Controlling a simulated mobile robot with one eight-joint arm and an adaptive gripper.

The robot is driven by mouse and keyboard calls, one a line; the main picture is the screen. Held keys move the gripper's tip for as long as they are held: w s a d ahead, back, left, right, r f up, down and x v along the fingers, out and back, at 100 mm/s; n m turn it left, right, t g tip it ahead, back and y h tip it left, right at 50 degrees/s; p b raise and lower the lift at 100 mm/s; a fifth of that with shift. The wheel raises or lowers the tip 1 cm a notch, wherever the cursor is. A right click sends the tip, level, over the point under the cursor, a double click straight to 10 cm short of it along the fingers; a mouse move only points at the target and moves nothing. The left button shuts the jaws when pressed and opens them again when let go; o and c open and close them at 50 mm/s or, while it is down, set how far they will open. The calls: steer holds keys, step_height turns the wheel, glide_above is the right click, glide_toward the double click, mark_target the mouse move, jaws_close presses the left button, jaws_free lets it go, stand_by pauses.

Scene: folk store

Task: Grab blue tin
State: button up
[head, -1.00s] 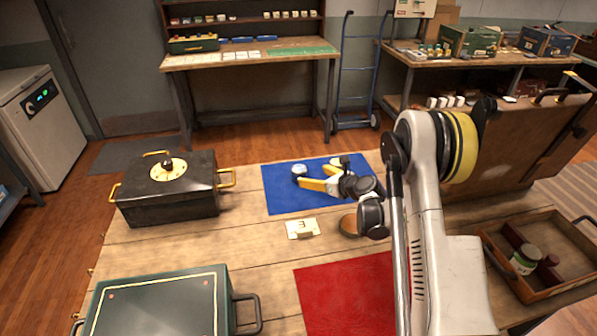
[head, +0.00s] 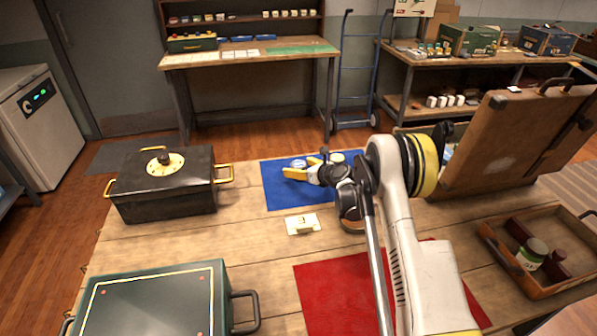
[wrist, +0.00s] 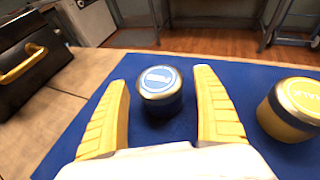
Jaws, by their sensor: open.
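The blue tin (wrist: 160,88), short and round with a blue and white lid label, stands upright on the blue mat (wrist: 75,130). In the wrist view it sits between the two yellow fingers of my gripper (wrist: 162,108), near the fingertips, with a gap on each side. My gripper is open and holds nothing. In the head view the fingers (head: 303,169) are low over the mat, and the tin (head: 298,162) shows just beyond them, partly hidden. A yellow tin (wrist: 294,110) with a dark band stands to the right of the right finger.
A black box (head: 165,190) with yellow handles stands left of the mat. A green case (head: 150,305), a red mat (head: 325,290) and a small card (head: 302,224) lie nearer. A brown case (head: 510,140) and a wooden tray (head: 545,285) are at the right.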

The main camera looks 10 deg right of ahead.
steer(key=c, duration=1.3)
steer(key=shift+r, duration=0.1)
steer(key=shift+c, duration=0.2)
